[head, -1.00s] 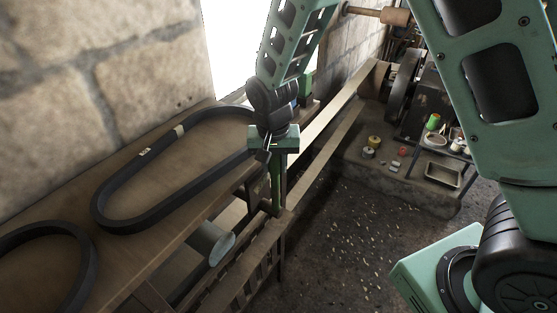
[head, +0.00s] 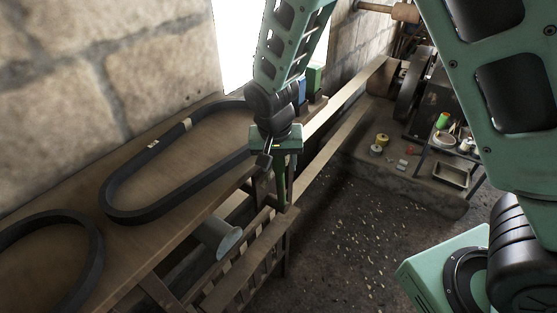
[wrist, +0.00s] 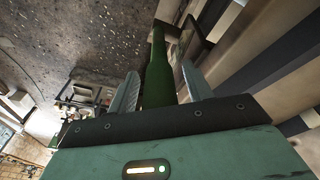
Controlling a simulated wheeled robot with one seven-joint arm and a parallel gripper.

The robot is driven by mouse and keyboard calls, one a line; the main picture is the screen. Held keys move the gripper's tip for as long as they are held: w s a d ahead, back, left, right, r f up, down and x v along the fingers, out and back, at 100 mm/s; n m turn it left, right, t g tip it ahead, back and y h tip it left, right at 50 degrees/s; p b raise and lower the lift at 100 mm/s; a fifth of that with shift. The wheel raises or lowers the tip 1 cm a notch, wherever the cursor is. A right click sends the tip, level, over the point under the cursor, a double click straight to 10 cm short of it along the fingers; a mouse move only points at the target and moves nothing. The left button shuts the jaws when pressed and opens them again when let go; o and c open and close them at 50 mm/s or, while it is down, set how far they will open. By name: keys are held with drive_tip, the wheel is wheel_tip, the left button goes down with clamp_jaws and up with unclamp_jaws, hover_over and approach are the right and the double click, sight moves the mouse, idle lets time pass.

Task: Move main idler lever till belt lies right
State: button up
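My gripper (head: 278,160) hangs from above over the wooden frame, at the upper end of an upright dark green lever (head: 280,187). In the wrist view the green lever (wrist: 158,72) runs between the two fingers of my gripper (wrist: 160,85). Narrow gaps show beside it, so the fingers look open around it. A flat tan belt (head: 322,158) runs as long strips toward the dark wheel at the back right. My gripper and arm hide part of its near stretch, and I cannot tell how it sits at its ends.
A wooden bench (head: 150,245) on the left bears a long black belt loop (head: 125,215) and another black loop (head: 95,265). A grey cylinder (head: 217,238) sticks out below the bench. A dark wheel (head: 408,88) and a metal tray (head: 451,174) stand back right. The floor between is clear.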

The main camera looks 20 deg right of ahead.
drive_tip(key=shift+r, duration=0.1)
wheel_tip(320, 180, up, 17)
drive_tip(key=s+a+b, duration=0.2)
drive_tip(key=b, duration=0.1)
drive_tip(key=shift+s, duration=0.25)
drive_tip(key=s+f+n+b, duration=0.1)
drive_tip(key=s+f+n, duration=0.2)
drive_tip(key=s, duration=0.4)
drive_tip(key=s+f+n+g+y+b, duration=0.1)
drive_tip(key=s+f+n, duration=0.3)
drive_tip(key=s, duration=0.3)
drive_tip(key=s+a+f+n+b, duration=0.1)
drive_tip(key=s+f+n, duration=0.2)
drive_tip(key=s, duration=0.5)
drive_tip(key=shift+f+n+g+y, duration=0.3)
drive_tip(key=shift+f+n+y, duration=0.1)
drive_tip(key=shift+n, duration=0.5)
drive_tip(key=shift+c, duration=0.2)
